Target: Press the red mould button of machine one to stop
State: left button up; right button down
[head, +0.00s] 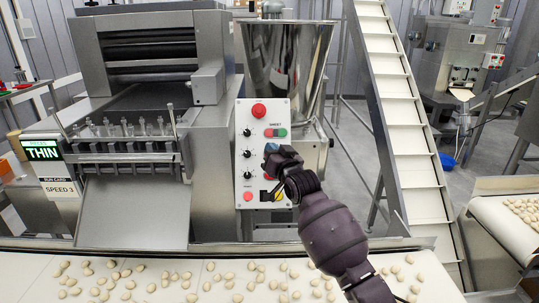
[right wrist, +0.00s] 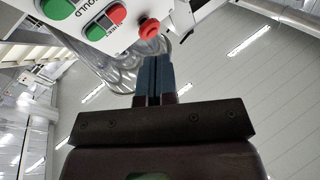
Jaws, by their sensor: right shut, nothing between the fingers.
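The light control panel (head: 240,172) of the near machine (head: 214,130) faces me in the head view. A red and green button pair (head: 275,132) sits under the upper label, with a red mushroom button (head: 258,111) above. My right gripper (head: 271,148) is shut and empty, in front of the panel below that pair, hiding the part where the mould pair seems to be. In the right wrist view its blue fingers (right wrist: 154,75) are together, below the mushroom button (right wrist: 149,28). A green mould button (right wrist: 57,8) shows there; its red partner is not visible. Contact cannot be told. My left gripper is not in view.
Black knobs (head: 247,154) line the panel's left side, with a red button (head: 247,196) below. A steel hopper (head: 287,65) and an inclined conveyor (head: 395,95) stand behind and right. A sign (head: 42,153) reads THIN.

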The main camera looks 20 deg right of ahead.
jog(key=w+f+b, duration=0.1)
jog(key=w+b, duration=0.1)
jog(key=w+d+f+b, duration=0.1)
jog(key=w+f+b, duration=0.1)
jog(key=w+d+f+b, duration=0.1)
jog(key=w+b, duration=0.1)
jog(key=b, duration=0.1)
jog(key=shift+w+f, duration=0.35)
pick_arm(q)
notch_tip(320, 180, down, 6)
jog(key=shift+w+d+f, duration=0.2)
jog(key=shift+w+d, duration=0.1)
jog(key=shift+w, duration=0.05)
pick_arm(e)
jog(key=shift+w, duration=0.25)
pick_arm(q)
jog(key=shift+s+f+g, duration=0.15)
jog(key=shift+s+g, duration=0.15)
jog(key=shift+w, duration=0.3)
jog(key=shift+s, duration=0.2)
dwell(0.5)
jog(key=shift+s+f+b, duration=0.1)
jog(key=shift+b, duration=0.2)
pick_arm(e)
jog(key=shift+w+f, duration=0.1)
